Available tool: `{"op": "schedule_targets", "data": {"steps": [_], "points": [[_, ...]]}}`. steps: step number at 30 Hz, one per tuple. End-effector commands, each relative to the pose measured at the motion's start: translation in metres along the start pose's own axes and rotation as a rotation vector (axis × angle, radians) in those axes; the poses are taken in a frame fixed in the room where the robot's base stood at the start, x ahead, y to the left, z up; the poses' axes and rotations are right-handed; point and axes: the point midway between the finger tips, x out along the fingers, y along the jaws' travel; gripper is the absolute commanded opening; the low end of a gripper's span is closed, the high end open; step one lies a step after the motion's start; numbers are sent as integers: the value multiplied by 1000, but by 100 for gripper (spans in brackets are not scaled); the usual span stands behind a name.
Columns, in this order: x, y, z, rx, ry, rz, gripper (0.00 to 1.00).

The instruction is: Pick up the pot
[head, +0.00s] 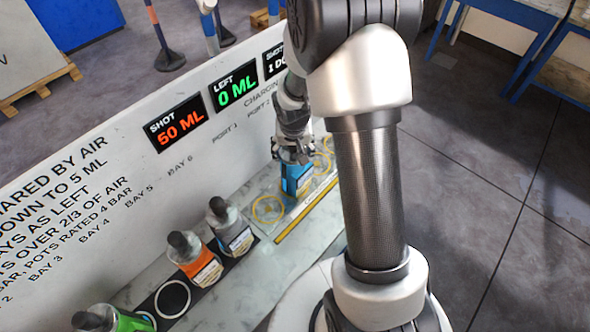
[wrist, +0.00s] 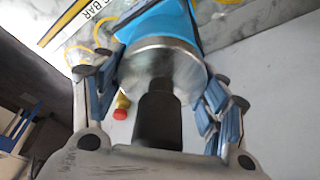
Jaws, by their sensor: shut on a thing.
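A pot with a blue body (head: 297,181) is at the charging end of the bench, under my gripper (head: 293,154). In the wrist view the pot (wrist: 160,58) shows a silver metal shoulder, a black neck pointing towards the camera and part of its blue side. The blue-padded fingers of my gripper (wrist: 160,88) are shut on it from both sides at the shoulder. I cannot tell whether its base touches the bench. Other pots stand in the bays: one with a grey label (head: 232,232), one orange (head: 196,262) and one green (head: 128,320).
A yellow ring (head: 268,208) marks an empty spot left of the held pot. An empty white ring (head: 172,299) lies between the orange and green pots.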

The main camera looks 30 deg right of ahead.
Motion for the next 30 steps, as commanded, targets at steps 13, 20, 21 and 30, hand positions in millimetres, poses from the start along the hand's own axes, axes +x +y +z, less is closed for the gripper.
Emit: {"op": "schedule_targets", "data": {"steps": [13,20,21,30], "points": [[0,0,0,0,0,0,26],[0,0,0,0,0,0,11],[0,0,0,0,0,0,8],[0,0,-1,0,3,-1,0]]}}
